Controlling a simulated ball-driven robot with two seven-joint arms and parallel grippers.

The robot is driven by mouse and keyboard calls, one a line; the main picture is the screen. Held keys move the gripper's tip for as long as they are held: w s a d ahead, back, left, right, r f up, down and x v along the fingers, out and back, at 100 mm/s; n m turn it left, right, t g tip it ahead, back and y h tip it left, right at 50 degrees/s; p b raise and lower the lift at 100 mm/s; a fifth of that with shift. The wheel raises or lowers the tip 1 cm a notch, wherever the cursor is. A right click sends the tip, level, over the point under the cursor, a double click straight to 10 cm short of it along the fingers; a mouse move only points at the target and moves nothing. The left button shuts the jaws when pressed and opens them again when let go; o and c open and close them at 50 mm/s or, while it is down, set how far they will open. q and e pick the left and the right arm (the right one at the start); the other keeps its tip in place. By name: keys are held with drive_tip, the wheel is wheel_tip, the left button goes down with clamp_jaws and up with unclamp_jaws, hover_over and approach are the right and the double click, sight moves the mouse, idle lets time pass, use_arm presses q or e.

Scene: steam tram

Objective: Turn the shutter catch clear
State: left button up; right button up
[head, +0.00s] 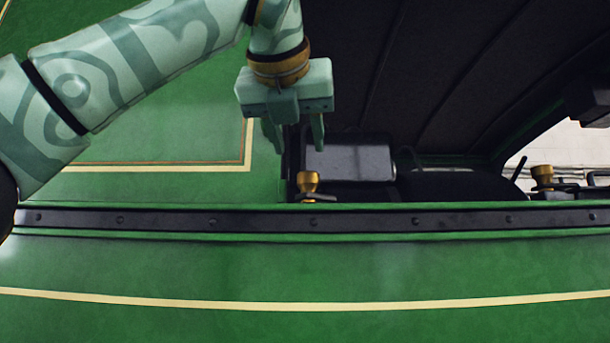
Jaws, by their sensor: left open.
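A brass catch (308,183) with a knob on a dark mount stands on the green sill at the left end of the window opening. A second brass catch (542,178) stands on the sill at the right. I cannot tell from this view which one is the shutter catch, nor how either is turned. My left gripper (292,147) points down with its two fingers apart. In the picture it is just above the left catch, apart from it, with nothing between the fingers. My right gripper is not in view.
A dark riveted rail (370,220) runs across the green tram side below the sill. A green panel (160,130) with cream lining lies left of the opening. Inside are a dark box (348,160) and a dark ceiling (430,70). A thin dark lever (519,169) stands near the right catch.

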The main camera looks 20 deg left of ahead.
sight(309, 172)
use_arm(q)
drive_tip(key=x, duration=0.7)
drive_tip(key=shift+w+d+f+p, duration=0.1)
drive_tip(key=shift+w+d+p, duration=0.15)
drive_tip(key=shift+w+p, duration=0.2)
drive_tip(key=shift+w+a+f, duration=0.2)
drive_tip(key=shift+w+a, duration=0.05)
drive_tip(key=shift+w, duration=0.2)
drive_tip(key=shift+d, duration=0.1)
drive_tip(key=shift+w, duration=0.1)
drive_tip(key=c, duration=0.7)
